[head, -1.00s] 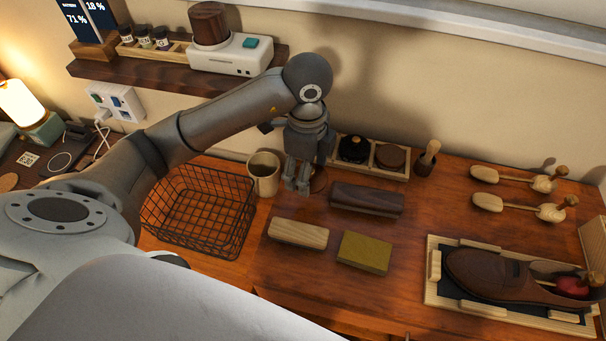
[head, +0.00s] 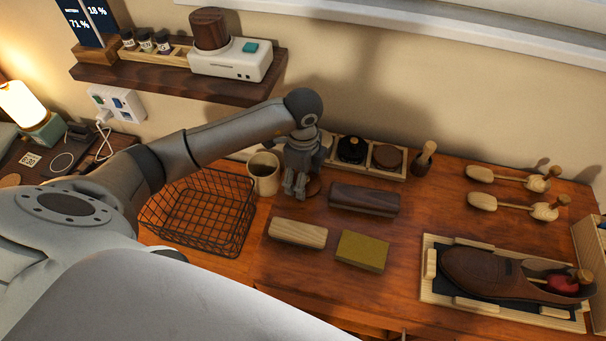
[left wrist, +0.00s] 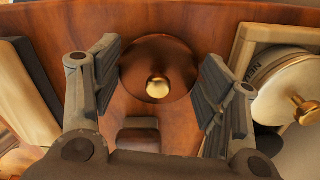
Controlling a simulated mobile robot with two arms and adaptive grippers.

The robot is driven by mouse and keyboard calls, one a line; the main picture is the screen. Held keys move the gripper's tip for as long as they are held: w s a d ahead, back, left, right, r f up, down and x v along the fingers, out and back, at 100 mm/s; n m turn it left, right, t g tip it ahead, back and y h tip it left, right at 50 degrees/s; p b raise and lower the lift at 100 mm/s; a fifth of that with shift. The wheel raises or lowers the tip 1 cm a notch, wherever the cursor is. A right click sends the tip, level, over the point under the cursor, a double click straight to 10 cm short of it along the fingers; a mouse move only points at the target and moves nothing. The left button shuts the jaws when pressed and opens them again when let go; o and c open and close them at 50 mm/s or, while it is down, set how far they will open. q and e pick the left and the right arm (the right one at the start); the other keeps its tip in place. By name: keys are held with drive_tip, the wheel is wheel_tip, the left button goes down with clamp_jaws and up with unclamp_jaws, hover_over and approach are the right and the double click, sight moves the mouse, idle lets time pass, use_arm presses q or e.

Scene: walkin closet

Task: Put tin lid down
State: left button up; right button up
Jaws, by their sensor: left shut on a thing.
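The tin lid is a round, dark brown disc with a brass knob. In the left wrist view the lid (left wrist: 158,68) lies between the two fingers of my left gripper (left wrist: 160,88), which is shut on it. In the head view the lid (head: 315,186) shows only partly, as its left side is hidden behind my left gripper (head: 294,190). It is low over the wooden top, and I cannot tell whether it touches. A wooden tray with a black tin (head: 351,149) and a brown tin (head: 388,157) stands just behind to the right. My right gripper is not in view.
A beige mug (head: 263,172) and a black wire basket (head: 200,212) stand left of the gripper. A dark brown block (head: 364,198), a light wood block (head: 297,232) and an olive block (head: 362,250) lie in front. A shoe (head: 490,273) rests in a tray at right.

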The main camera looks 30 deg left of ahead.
use_arm(q)
drive_tip(key=shift+f, duration=0.2)
drive_tip(key=o, duration=0.8)
drive_tip(key=shift+r, duration=0.1)
drive_tip(key=shift+r, duration=0.2)
wheel_tip(320, 180, up, 12)
drive_tip(key=b, duration=0.1)
drive_tip(key=shift+b, duration=0.35)
drive_tip(key=shift+f, duration=0.1)
